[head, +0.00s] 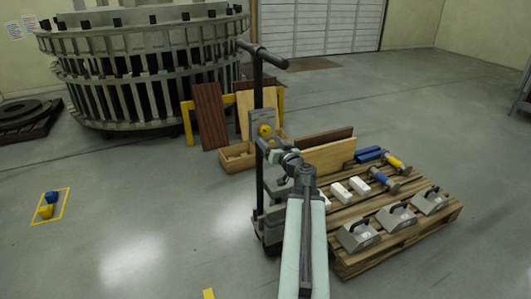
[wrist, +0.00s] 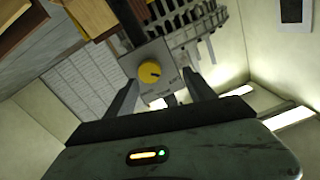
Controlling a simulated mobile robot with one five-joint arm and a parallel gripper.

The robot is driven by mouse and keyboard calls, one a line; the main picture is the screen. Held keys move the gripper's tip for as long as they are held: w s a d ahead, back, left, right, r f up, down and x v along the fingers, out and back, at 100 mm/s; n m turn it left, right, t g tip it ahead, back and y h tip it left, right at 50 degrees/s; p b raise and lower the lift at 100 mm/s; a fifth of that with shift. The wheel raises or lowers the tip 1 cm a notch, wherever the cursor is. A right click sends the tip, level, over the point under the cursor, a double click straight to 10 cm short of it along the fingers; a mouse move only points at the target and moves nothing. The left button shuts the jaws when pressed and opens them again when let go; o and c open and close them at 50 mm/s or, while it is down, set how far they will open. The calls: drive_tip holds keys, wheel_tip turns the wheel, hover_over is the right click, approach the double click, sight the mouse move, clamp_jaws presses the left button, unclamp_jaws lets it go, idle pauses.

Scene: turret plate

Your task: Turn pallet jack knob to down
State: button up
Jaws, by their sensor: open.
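The pallet jack (head: 258,88) stands upright with a dark column and a T-shaped handle at its top. Its yellow round knob (head: 265,130) sits on a grey plate on the column. In the wrist view the knob (wrist: 149,72) shows on the grey plate, with markings too small to read; I cannot tell which setting it points at. My gripper (head: 268,142) is just below the knob in the head view. In the wrist view the fingers of my gripper (wrist: 160,88) are apart and empty, one either side of the plate's lower part, with the knob between and beyond them.
A wooden pallet (head: 400,238) with metal blocks, white blocks and tools lies at the right. A wooden box (head: 237,158) and leaning boards (head: 211,117) are behind the jack. A large round metal structure (head: 150,65) stands at the back left. The left floor is mostly clear.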

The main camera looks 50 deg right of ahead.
sight(266, 131)
drive_tip(key=shift+m+h, duration=0.3)
drive_tip(key=shift+h, duration=0.2)
drive_tip(key=w+d, duration=0.1)
drive_tip(key=w, duration=0.1)
drive_tip(key=w+d, duration=0.3)
drive_tip(key=w, duration=0.1)
drive_tip(key=shift+d, duration=0.3)
drive_tip(key=shift+r, duration=0.1)
